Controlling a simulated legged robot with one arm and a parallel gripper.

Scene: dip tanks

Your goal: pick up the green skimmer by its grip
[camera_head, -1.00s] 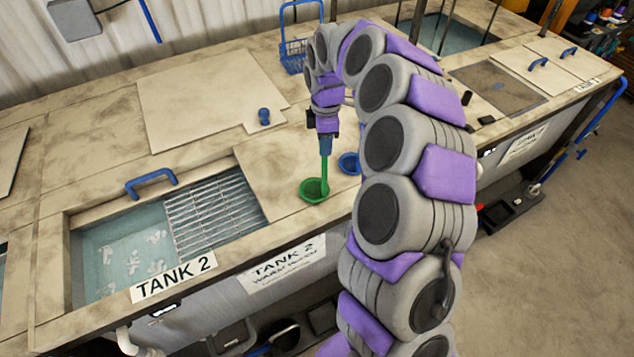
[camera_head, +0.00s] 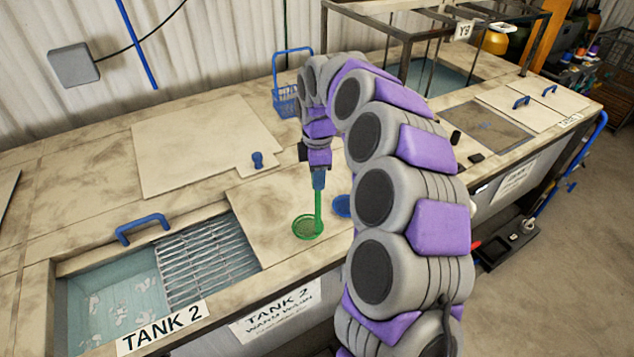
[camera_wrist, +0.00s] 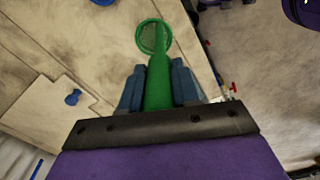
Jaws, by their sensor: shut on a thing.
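The green skimmer (camera_head: 307,228) has a round mesh bowl and an upright handle. My gripper (camera_head: 319,179) is shut on the upper part of its handle, and the bowl hangs below, over the pale counter beside tank 2. From the head view I cannot tell whether the bowl touches the counter. In the wrist view the green handle (camera_wrist: 159,85) runs between the two blue-grey fingers of my gripper (camera_wrist: 160,83), with the mesh bowl (camera_wrist: 152,37) beyond them. The top end of the handle is hidden by the gripper.
A blue round thing (camera_head: 342,206) lies right of the skimmer, partly hidden by my arm. Tank 2 (camera_head: 120,295) is open at left, with a metal grate (camera_head: 207,262). A blue knob (camera_head: 257,160) and blue basket (camera_head: 287,101) stand behind. The counter's front edge is close.

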